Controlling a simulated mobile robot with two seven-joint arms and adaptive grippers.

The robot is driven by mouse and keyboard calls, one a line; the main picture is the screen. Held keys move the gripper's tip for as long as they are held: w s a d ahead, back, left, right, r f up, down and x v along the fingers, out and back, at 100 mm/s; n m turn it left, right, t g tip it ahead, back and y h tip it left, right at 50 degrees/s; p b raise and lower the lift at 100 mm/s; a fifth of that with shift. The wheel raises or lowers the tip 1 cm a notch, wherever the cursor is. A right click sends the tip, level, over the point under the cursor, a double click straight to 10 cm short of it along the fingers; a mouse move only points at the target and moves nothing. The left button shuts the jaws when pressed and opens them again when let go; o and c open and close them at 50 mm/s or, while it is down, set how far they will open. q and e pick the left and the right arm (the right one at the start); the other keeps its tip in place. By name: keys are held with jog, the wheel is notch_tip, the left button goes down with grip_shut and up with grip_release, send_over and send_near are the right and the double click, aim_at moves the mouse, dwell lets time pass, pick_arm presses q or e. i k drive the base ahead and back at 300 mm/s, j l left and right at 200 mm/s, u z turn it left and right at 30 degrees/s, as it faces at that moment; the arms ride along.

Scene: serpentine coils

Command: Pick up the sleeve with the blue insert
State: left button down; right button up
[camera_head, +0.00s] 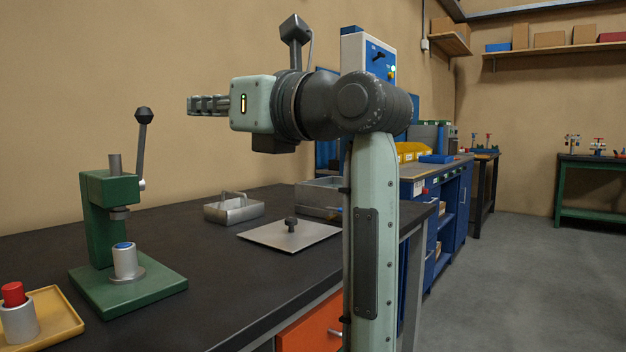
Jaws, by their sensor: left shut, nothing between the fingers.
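The sleeve with the blue insert (124,264) is a short silver cylinder with a blue top. It stands upright on the round metal plate of the green press (97,214), below the press's ram. My left gripper (195,105) is shut and empty, pointing left. It shows well above the bench, higher in the picture than the sleeve and apart from it. My right gripper is not in view.
A sleeve with a red insert (19,318) stands in a yellow tray (64,310) at the lower left. The press lever (142,145) sticks up. A metal caddy (233,208), a flat lid with a knob (304,234) and a metal box (318,196) sit on the dark bench (210,270).

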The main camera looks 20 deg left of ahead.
aim_at(125, 260)
jog(key=k+l, duration=0.1)
jog(key=l, duration=0.4)
jog(key=k+l, duration=0.1)
jog(key=l, duration=0.35)
jog(key=k+l, duration=0.1)
jog(key=l, duration=0.4)
